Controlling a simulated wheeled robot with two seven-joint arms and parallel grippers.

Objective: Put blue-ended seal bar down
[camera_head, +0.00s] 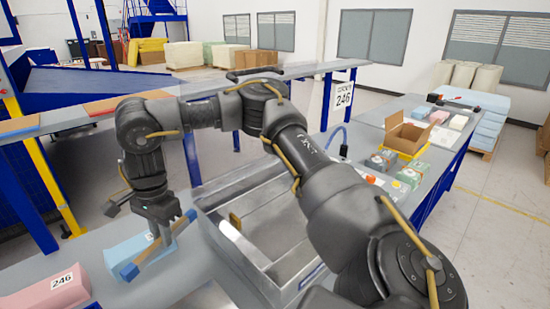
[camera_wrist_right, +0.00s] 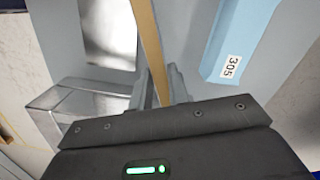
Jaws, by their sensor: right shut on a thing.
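The blue-ended seal bar (camera_head: 155,248) is a thin tan bar with blue ends. My right gripper (camera_head: 163,232) points down and is shut on it near its middle. In the head view the bar slants and overlaps the right end of a light blue foam block (camera_head: 130,254). In the right wrist view the bar (camera_wrist_right: 149,45) runs between my right fingers (camera_wrist_right: 160,88), left of the blue block labelled 305 (camera_wrist_right: 240,45). I cannot tell whether the bar touches the table. My left gripper is not in view.
A pink block labelled 246 (camera_head: 45,294) lies at the lower left. The open metal chamber (camera_head: 232,238) stands right of my gripper, with a small tan piece (camera_head: 235,221) inside. An open cardboard box (camera_head: 408,133) and several small blocks stand on the right table.

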